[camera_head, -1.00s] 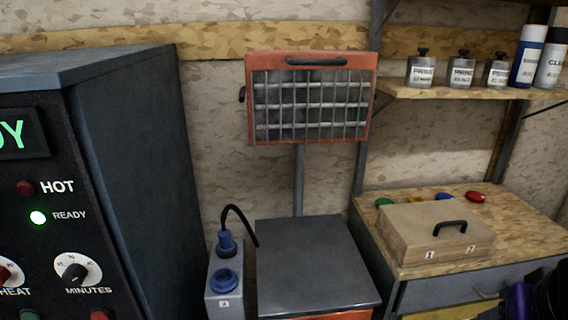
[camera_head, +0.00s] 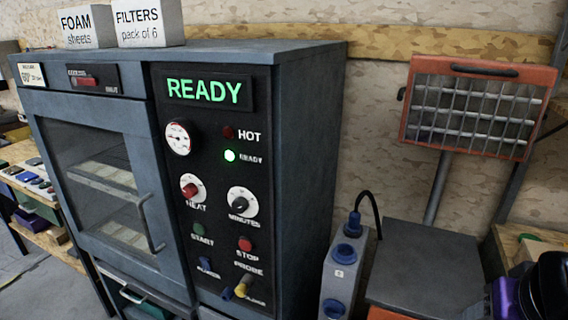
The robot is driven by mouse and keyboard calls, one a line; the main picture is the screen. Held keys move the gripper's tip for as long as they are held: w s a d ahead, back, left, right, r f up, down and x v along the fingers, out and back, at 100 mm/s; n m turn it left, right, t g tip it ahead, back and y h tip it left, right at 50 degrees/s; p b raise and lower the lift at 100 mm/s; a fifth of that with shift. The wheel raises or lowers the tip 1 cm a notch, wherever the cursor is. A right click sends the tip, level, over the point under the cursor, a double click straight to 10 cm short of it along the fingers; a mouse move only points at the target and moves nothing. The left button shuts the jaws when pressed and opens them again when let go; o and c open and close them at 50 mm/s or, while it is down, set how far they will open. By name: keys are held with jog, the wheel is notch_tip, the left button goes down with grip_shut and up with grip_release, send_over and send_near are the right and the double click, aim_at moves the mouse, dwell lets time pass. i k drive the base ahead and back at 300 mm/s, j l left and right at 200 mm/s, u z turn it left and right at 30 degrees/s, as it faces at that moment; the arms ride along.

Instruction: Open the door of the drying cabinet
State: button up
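The drying cabinet (camera_head: 299,150) stands left of centre in the head view, a dark blue-grey box. Its door (camera_head: 60,112) is shut and has a large window, with pale flat items on shelves behind the glass. A grey bar handle (camera_head: 148,222) runs down the door's right side. The control panel (camera_head: 262,190) to its right shows a green READY sign and a lit green lamp; the HOT lamp is dark red. Part of my arm, black and purple, shows at the lower right corner, far from the door. I cannot make out gripper fingers there.
Boxes marked FOAM sheets (camera_head: 86,27) and FILTERS (camera_head: 148,22) sit on the cabinet top. A socket post (camera_head: 338,280), a dark-topped stand (camera_head: 425,265) and an orange-framed grid panel (camera_head: 475,108) are to the right. A wooden bench (camera_head: 45,235) stands left of the cabinet.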

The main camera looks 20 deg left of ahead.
aim_at(137, 117)
jog(key=u, duration=2.15)
jog(key=i+j, duration=0.15)
jog(key=i, duration=0.2)
jog(key=i+j, duration=0.2)
jog(key=i, duration=0.2)
jog(key=k+l+u, duration=0.25)
jog(key=i+j+z, duration=0.3)
jog(key=k+l, duration=0.05)
